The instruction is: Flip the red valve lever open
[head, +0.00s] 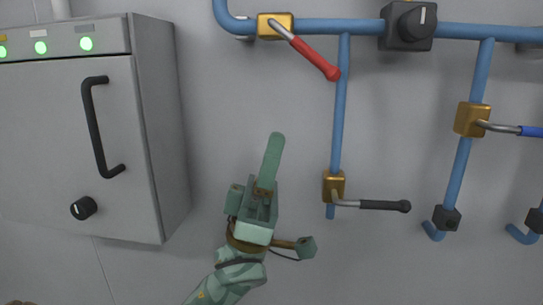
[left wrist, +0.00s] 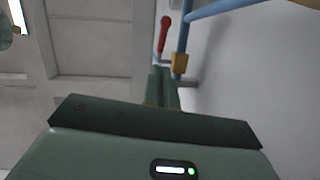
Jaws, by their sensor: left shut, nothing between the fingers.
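The red valve lever (head: 315,57) slants down and right from its brass valve body (head: 270,24) on the upper blue pipe in the head view. Its grip end hangs beside the vertical pipe. My left gripper (head: 275,143) is shut and empty, pointing up. In the picture it is below and left of the red lever, with a clear gap between them. In the left wrist view, the red lever (left wrist: 165,34) shows above my left fingers (left wrist: 162,80), beside a blue pipe. My right gripper is not in view.
A black-handled valve lever (head: 385,205) points right, to the right of my left gripper. A blue-handled lever (head: 530,131) and a black knob (head: 408,25) are further right. A grey cabinet (head: 150,120) with a black handle juts out at left. Bare wall lies between cabinet and pipes.

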